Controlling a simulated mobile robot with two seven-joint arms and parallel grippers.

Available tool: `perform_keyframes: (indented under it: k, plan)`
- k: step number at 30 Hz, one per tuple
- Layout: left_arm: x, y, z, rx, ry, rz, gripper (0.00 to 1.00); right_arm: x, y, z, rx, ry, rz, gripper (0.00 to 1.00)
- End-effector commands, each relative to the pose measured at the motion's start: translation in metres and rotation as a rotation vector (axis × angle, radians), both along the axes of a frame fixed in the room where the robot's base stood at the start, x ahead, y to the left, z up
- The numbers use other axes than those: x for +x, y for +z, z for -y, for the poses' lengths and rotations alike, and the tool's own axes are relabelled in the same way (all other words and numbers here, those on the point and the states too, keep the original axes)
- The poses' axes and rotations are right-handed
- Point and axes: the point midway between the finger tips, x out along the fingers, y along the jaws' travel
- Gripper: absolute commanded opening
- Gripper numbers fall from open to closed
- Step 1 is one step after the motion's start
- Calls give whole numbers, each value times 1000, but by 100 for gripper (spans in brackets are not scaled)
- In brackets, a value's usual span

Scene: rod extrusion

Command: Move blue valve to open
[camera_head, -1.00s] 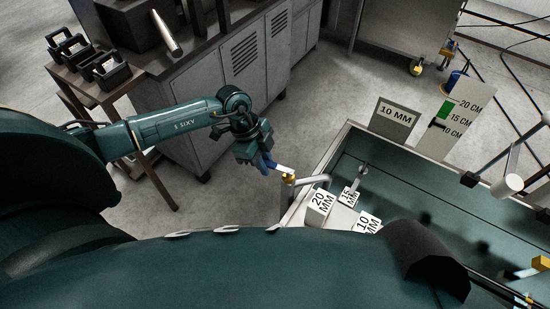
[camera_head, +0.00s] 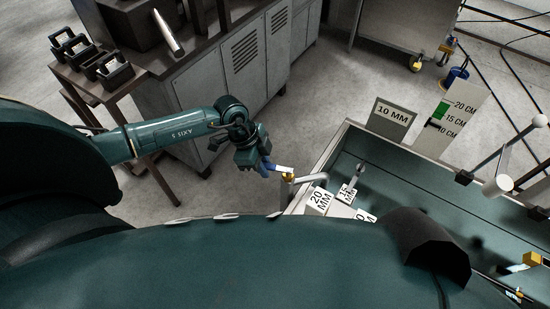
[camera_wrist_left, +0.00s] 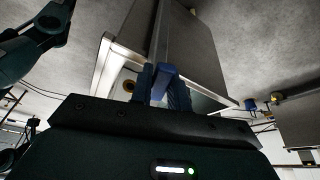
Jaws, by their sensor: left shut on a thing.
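The blue valve handle (camera_head: 267,163) is at the end of a pipe with a brass fitting (camera_head: 288,178), beside the left end of the green trough. My left gripper (camera_head: 262,163) is shut on the blue handle. In the left wrist view the blue handle (camera_wrist_left: 165,78) sits between the fingers of the left gripper (camera_wrist_left: 164,88). The handle's far part is hidden by the fingers. My right gripper cannot be made out in these views.
The green trough (camera_head: 400,176) holds white blocks marked 20 MM (camera_head: 319,200) and other sizes. A 10 MM sign (camera_head: 392,118) and a CM scale board (camera_head: 452,122) stand behind it. A grey cabinet (camera_head: 190,105) is behind my left arm.

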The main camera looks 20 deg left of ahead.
Motion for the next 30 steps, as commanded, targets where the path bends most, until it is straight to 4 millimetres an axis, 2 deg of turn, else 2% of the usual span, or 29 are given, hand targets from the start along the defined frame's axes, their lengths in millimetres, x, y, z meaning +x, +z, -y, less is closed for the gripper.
perform_keyframes:
  k: [7,15,25,30]
  plan:
    - [-1,0,0,-1,9,0,0,0,-1,0,1,-1,0,36]
    - [-11,0,3,-1,162,0,0,0,-1,0,1,-1,0,36]
    - [-12,0,4,0,181,-1,0,0,-1,0,0,0,0,36]
    - [-19,0,8,-2,282,-2,0,0,-1,0,0,0,0,36]
